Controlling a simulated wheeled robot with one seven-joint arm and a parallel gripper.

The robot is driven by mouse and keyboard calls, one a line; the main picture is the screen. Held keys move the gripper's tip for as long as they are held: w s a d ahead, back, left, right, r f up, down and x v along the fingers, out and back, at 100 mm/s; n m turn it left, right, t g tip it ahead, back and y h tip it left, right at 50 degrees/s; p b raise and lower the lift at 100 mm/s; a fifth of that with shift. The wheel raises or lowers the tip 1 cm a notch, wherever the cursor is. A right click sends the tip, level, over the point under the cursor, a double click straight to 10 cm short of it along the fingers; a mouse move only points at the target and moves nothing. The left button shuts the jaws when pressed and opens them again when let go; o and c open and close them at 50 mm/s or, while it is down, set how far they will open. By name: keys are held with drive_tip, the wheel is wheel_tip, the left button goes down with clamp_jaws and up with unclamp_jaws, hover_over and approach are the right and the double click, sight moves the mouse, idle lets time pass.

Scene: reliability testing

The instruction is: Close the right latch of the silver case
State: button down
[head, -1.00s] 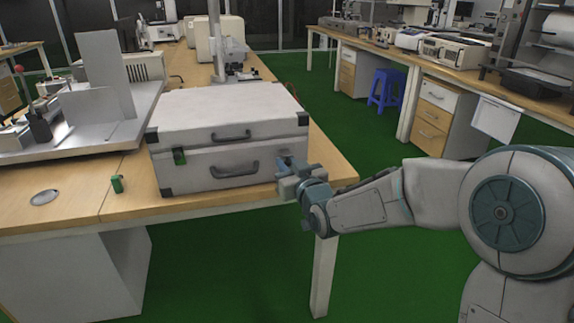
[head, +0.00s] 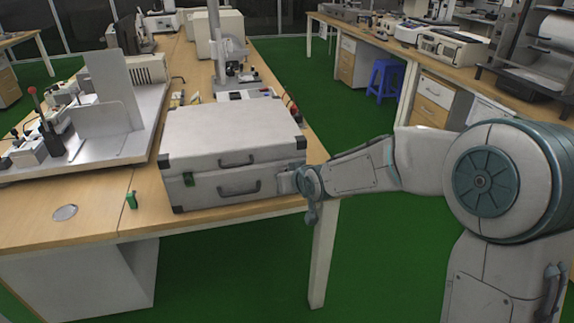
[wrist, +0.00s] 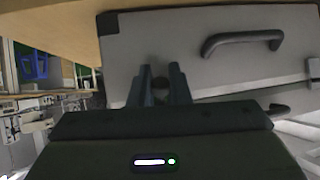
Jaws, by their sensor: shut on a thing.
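The silver case (head: 225,135) lies flat on the wooden table, its lid down and its front with two dark handles facing me. A green-and-dark left latch (head: 189,179) shows at the left of its front. My gripper (head: 284,182) is at the right end of the case front, close against it. In the wrist view, my gripper's two dark fingers (wrist: 161,78) are close together near the lid seam, around a small dark piece, the right latch (wrist: 161,83). Most of this latch is hidden by the fingers and the wrist body. The case's lower handle (wrist: 240,42) is to their right.
A small green object (head: 131,200) stands on the table left of the case. A grey metal fixture (head: 105,125) stands behind it. A microscope-like stand (head: 228,65) and small tools are behind the case. The table's front edge runs close below the case.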

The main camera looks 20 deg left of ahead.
sight(286, 166)
drive_tip(key=r+g+h+p, duration=0.1)
drive_tip(key=p, duration=0.2)
drive_tip(key=r+g+h+p, duration=0.1)
drive_tip(key=g+p, duration=0.1)
drive_tip(key=p, duration=0.1)
drive_tip(key=g+h+p, duration=0.1)
drive_tip(key=p, duration=0.2)
drive_tip(key=shift+w+a+r+m, duration=0.2)
drive_tip(key=shift+a+r+m, duration=0.1)
drive_tip(key=shift+r, duration=0.1)
drive_tip(key=g+h+p, duration=0.1)
drive_tip(key=g+p, duration=0.1)
drive_tip(key=p, duration=0.1)
drive_tip(key=shift+w+r+p, duration=0.15)
drive_tip(key=shift+w+p, duration=0.05)
drive_tip(key=shift+p, duration=0.15)
drive_tip(key=shift+w+a+g+h+p, duration=0.15)
drive_tip(key=shift+g+h+p, duration=0.45)
drive_tip(key=shift+p, duration=0.5)
drive_tip(key=shift+g, duration=0.3)
drive_tip(key=c, duration=1.4)
unclamp_jaws()
drive_tip(key=b+v, duration=0.1)
drive_tip(key=v, duration=1.2)
drive_tip(key=shift+r, duration=0.3)
